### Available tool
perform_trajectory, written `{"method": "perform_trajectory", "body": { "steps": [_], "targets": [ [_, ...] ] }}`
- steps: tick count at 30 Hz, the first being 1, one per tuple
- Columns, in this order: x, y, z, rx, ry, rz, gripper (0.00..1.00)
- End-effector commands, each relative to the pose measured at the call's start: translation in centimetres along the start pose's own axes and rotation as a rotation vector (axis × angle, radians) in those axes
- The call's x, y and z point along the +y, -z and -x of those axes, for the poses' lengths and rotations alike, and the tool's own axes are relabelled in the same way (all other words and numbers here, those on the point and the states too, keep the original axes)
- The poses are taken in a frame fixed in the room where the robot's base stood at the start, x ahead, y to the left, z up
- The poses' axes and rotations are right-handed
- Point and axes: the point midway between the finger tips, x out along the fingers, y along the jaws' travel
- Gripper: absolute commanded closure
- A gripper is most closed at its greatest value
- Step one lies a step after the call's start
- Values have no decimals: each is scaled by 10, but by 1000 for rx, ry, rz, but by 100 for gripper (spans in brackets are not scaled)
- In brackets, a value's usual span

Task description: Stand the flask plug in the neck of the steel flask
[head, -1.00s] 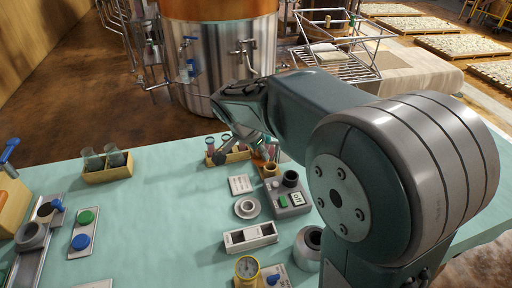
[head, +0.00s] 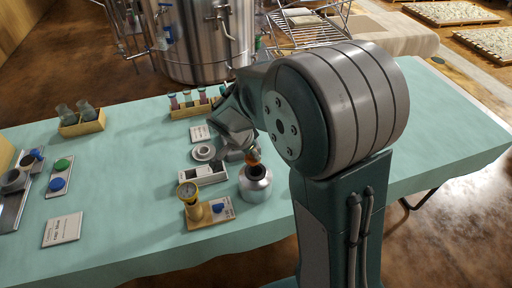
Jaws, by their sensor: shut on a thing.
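The steel flask (head: 255,187) stands upright near the front middle of the table, just left of my arm. My gripper (head: 249,150) points down over the flask's mouth and is shut on the flask plug (head: 254,159). Only a small orange-brown part of the plug shows below the fingers. The plug is right at or just above the neck; I cannot tell whether it has entered it. My own arm and the fingers hide part of the plug.
A gauge on a yellow block (head: 188,194) with a blue-knobbed valve stands left of the flask. A grey slotted tray (head: 203,173) and a white ring-shaped dish (head: 204,152) lie behind. A rack of vials (head: 190,108) stands at the back.

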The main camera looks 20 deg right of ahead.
Motion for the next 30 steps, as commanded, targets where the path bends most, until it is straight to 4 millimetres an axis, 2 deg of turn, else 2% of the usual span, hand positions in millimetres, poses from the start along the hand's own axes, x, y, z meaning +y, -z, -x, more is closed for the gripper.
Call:
{"method": "perform_trajectory", "body": {
  "steps": [9, 19, 30],
  "targets": [
    [5, -2, -26, -9, 0, -2, 100],
    [3, -9, -27, -3, 0, 0, 100],
    [4, -6, -30, -5, 0, -2, 100]
  ]
}}
